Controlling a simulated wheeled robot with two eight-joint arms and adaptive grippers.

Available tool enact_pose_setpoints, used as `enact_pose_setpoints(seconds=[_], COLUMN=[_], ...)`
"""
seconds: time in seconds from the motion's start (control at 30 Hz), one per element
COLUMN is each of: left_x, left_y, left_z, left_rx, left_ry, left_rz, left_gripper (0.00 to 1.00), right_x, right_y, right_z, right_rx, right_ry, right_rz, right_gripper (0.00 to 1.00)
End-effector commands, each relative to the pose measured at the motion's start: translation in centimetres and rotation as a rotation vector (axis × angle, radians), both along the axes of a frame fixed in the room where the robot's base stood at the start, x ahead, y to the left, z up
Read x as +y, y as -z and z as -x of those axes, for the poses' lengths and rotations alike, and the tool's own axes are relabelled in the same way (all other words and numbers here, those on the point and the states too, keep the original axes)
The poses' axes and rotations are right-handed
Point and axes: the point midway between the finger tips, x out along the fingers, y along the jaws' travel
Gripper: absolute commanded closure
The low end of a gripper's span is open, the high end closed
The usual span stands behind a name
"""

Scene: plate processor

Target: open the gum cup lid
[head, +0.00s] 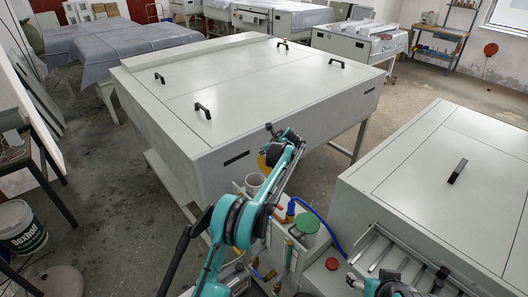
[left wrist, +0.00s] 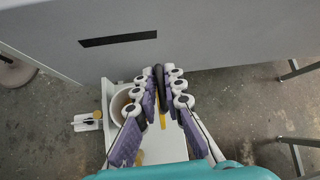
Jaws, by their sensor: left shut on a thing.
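My left gripper (head: 274,140) is shut on a black handle, with the fingers on both sides of it in the left wrist view (left wrist: 162,88). A yellow lid (head: 264,161) hangs below the fingers. It shows as a thin yellow strip in the left wrist view (left wrist: 163,121), partly hidden by the fingers. The white gum cup (head: 254,181) stands just below and is open at the top. Its brownish inside shows to the left of the fingers in the left wrist view (left wrist: 119,103). The lid is apart from the cup's rim. My right gripper (head: 394,288) shows only in part at the bottom edge.
A large grey processor (head: 230,110) stands just behind the cup. A green-topped container (head: 307,223) and blue hose (head: 328,232) stand to the cup's right. Another grey machine (head: 440,190) fills the right. Open floor (head: 110,200) lies at the left.

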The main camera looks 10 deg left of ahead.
Motion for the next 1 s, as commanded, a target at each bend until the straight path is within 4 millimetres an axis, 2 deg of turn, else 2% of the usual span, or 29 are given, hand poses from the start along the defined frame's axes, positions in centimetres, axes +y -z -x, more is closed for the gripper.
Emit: enact_pose_setpoints(seconds=[0.53, 0.6, 0.63, 1.0], left_x=[-0.18, -0.17, -0.17, -0.33], left_y=[0.06, 0.06, 0.06, -0.33], left_z=[-0.11, -0.10, -0.10, 0.17], left_rx=[-0.004, -0.004, -0.004, -0.002], left_ry=[0.003, 0.003, 0.003, 0.002], left_rz=[0.004, 0.004, 0.004, 0.003], left_gripper=[1.00, 0.77, 0.71, 0.71], right_x=[0.00, 0.00, 0.00, 0.00], right_y=[-0.02, -0.02, -0.02, -0.04], right_z=[0.00, 0.00, 0.00, 0.00], right_rx=[0.000, 0.000, 0.000, 0.000], right_ry=[0.000, 0.000, 0.000, 0.000], right_rz=[0.000, 0.000, 0.000, 0.000], right_gripper=[0.37, 0.37, 0.37, 0.37])
